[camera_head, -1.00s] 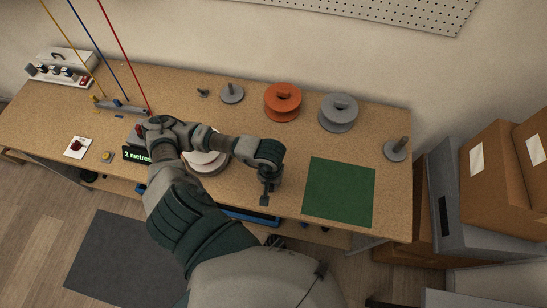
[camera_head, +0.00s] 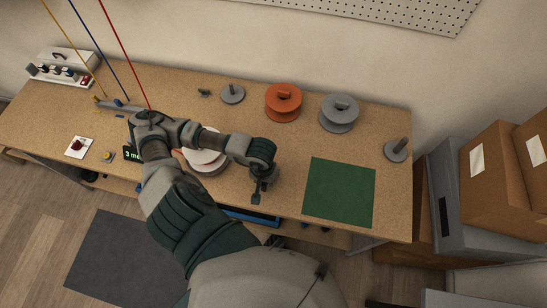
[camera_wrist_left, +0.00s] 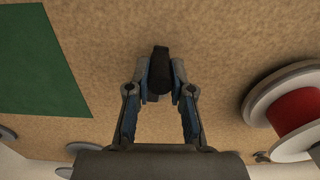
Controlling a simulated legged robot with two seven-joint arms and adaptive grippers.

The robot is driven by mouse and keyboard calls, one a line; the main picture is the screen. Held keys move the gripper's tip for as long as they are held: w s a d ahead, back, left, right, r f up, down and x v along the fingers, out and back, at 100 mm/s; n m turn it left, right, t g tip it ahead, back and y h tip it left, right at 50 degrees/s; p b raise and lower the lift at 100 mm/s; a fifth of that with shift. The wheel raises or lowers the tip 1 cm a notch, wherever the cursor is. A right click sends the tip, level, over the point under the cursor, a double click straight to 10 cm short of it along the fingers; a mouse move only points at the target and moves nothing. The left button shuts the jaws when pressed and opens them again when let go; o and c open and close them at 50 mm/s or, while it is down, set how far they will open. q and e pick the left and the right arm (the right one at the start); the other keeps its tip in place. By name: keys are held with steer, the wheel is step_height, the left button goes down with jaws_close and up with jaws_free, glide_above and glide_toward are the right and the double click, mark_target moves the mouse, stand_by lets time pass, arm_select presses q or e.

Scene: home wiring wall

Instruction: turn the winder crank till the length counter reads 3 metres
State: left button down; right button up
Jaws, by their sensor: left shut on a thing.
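My left gripper (camera_head: 260,186) is at the bench's front part, left of the green mat. In the left wrist view its fingers (camera_wrist_left: 160,85) are closed on a dark crank handle (camera_wrist_left: 160,66). The winder's white spool (camera_head: 204,160) is partly hidden under my left arm; in the wrist view a white-flanged spool with a red core (camera_wrist_left: 298,113) lies to the right. The length counter (camera_head: 132,154) shows green text starting "3 me", its right end covered by my arm. My right gripper is not in view.
An orange spool (camera_head: 283,102) and a grey spool (camera_head: 338,112) stand at the back of the bench. A green mat (camera_head: 340,191) lies at the right. A red button plate (camera_head: 76,148) is at the left.

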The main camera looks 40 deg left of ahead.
arm_select(q)
steer(key=shift+s+a, duration=0.2)
steer(key=shift+a, duration=0.7)
steer(key=shift+a+f, duration=0.1)
steer(key=shift+a, duration=0.05)
steer(key=shift+a, duration=0.65)
steer(key=c, duration=1.1)
jaws_free()
steer(key=shift+d, duration=0.15)
steer(key=shift+c, duration=0.2)
steer(key=shift+o, duration=1)
